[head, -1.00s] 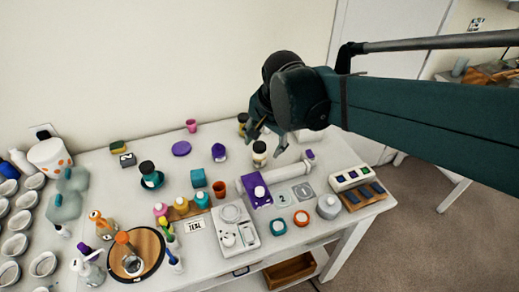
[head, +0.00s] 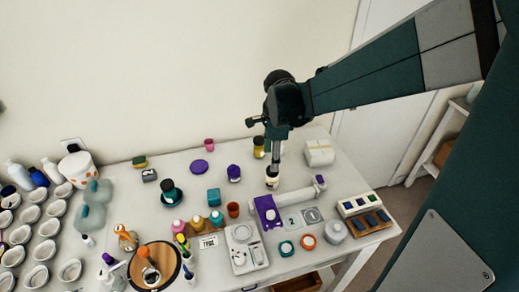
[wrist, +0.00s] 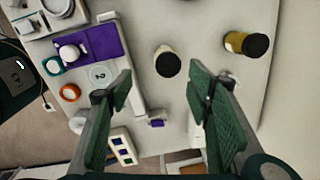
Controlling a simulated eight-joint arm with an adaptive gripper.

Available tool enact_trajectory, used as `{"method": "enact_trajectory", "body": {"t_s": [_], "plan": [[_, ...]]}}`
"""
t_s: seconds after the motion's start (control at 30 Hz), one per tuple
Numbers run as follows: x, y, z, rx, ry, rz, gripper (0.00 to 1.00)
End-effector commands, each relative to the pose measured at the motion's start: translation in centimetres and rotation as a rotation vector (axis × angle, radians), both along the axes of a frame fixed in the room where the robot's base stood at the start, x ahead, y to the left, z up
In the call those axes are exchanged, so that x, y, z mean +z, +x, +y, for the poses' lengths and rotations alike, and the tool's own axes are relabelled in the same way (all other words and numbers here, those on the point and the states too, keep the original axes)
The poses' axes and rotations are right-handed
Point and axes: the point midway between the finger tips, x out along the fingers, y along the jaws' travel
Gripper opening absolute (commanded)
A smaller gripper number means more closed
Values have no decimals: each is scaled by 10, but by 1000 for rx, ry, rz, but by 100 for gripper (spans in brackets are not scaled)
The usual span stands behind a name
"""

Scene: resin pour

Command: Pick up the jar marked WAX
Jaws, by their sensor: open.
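A cream jar with a black lid (head: 272,183) stands upright on the table; the wrist view shows it from above (wrist: 168,64). A yellow jar with a black lid (head: 259,152) stands behind it, and is at upper right in the wrist view (wrist: 236,43). No lettering is readable on either jar, so I cannot tell which is marked WAX. My gripper (head: 273,156) points down just above the cream jar. In the wrist view its open, empty fingers (wrist: 160,84) have the cream jar just past the tips, roughly between them. It partly hides the yellow jar.
A white box (head: 319,152) stands to the right. Several cups and bottles crowd the left front.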

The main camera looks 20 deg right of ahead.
Motion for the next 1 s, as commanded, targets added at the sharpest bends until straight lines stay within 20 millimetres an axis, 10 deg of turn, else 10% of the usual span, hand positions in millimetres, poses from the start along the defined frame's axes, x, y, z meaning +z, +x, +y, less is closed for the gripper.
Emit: {"method": "enact_trajectory", "body": {"t_s": [1.0], "plan": [[-85, 21, -6, -262, 14, 78, 50]]}}
